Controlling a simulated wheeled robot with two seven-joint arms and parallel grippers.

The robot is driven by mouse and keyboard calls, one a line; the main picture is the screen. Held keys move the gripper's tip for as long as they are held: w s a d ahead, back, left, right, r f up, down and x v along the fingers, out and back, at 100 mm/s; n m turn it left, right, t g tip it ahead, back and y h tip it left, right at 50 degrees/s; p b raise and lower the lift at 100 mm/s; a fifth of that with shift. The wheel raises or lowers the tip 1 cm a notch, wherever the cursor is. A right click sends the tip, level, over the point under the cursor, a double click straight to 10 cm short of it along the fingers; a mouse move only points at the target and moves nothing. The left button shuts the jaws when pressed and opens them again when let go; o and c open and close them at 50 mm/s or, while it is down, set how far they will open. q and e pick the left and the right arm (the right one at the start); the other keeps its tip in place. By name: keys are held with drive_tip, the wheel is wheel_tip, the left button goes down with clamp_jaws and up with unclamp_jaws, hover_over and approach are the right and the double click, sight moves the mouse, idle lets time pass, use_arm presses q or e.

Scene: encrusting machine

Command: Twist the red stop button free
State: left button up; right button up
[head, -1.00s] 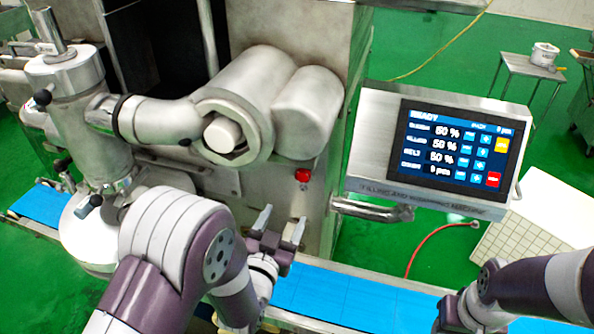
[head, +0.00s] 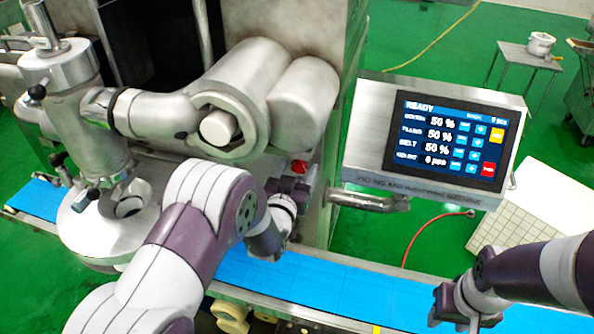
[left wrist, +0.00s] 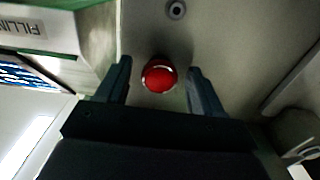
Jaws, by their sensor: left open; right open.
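The red stop button (head: 299,167) sits on the machine's metal front, below the two rounded housings. In the head view my left gripper (head: 298,185) is just in front of and below it, partly overlapping it. In the left wrist view the red button (left wrist: 159,75) lies between the two open fingers of my left gripper (left wrist: 160,82), with a gap on each side. I cannot tell how deep the fingers reach around it. My right gripper (head: 452,306) is at the lower right, open, far from the button.
A control panel with a lit screen (head: 450,140) stands right of the button, with a metal handle (head: 368,201) below it. A blue conveyor belt (head: 330,285) runs along the front. A small round fitting (left wrist: 176,9) is near the button in the wrist view.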

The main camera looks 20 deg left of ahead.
use_arm(q)
drive_tip(key=c, duration=1.1)
drive_tip(key=shift+o, duration=0.2)
drive_tip(key=shift+f+m+b, duration=0.1)
drive_tip(key=shift+m+b, duration=0.2)
drive_tip(key=shift+m, duration=0.4)
drive_tip(key=o, duration=1.1)
drive_tip(key=shift+c, duration=0.2)
drive_tip(key=s+b, duration=0.1)
drive_tip(key=s, duration=1.1)
drive_tip(key=shift+s+a, duration=0.2)
drive_tip(key=shift+s, duration=0.2)
